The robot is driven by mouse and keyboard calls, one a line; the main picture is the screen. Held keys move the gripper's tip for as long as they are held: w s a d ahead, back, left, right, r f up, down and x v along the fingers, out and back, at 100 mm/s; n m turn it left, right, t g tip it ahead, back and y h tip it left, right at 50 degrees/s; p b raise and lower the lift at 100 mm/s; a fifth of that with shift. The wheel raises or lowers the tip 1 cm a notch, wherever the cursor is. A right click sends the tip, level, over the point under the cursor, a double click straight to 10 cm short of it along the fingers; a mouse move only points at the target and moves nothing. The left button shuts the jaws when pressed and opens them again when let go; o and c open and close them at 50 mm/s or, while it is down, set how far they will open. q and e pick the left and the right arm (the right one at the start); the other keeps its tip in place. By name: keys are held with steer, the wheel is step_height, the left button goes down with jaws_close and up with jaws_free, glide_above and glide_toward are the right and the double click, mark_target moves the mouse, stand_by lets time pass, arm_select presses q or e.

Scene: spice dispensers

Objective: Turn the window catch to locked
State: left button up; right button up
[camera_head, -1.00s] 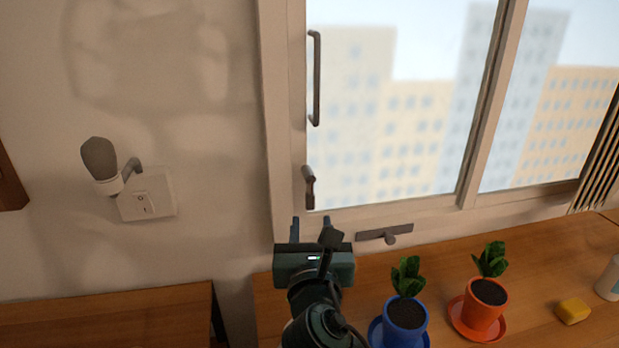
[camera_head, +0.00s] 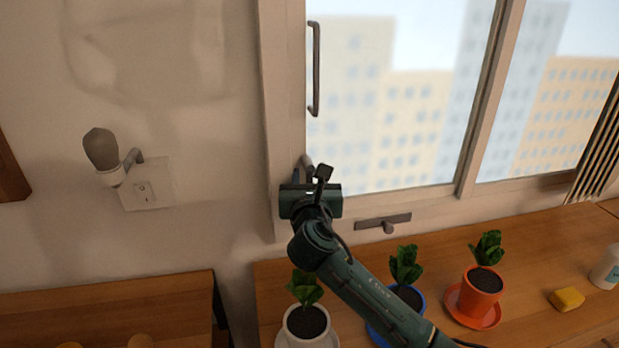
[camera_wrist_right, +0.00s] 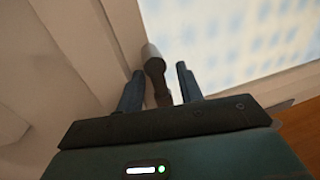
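The window catch (camera_head: 307,160) is a small dark lever on the left upright of the window frame, below the long pull handle. In the head view my right gripper (camera_head: 309,178) covers most of it. In the right wrist view the catch (camera_wrist_right: 155,68) has a rounded pivot at the top and its lever hangs down between the fingers. My right gripper (camera_wrist_right: 160,72) is open, one finger on each side of the lever, with gaps visible. Whether either finger touches it I cannot tell. My left gripper is not in view.
A long pull handle (camera_head: 315,68) is above the catch. A flat metal fitting (camera_head: 383,222) is below the window. Potted plants in white (camera_head: 306,328), blue (camera_head: 418,312) and orange (camera_head: 482,290) pots stand on the counter under my right arm. A lamp (camera_head: 103,155) is at left.

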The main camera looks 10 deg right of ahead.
jaws_close()
stand_by(0.3)
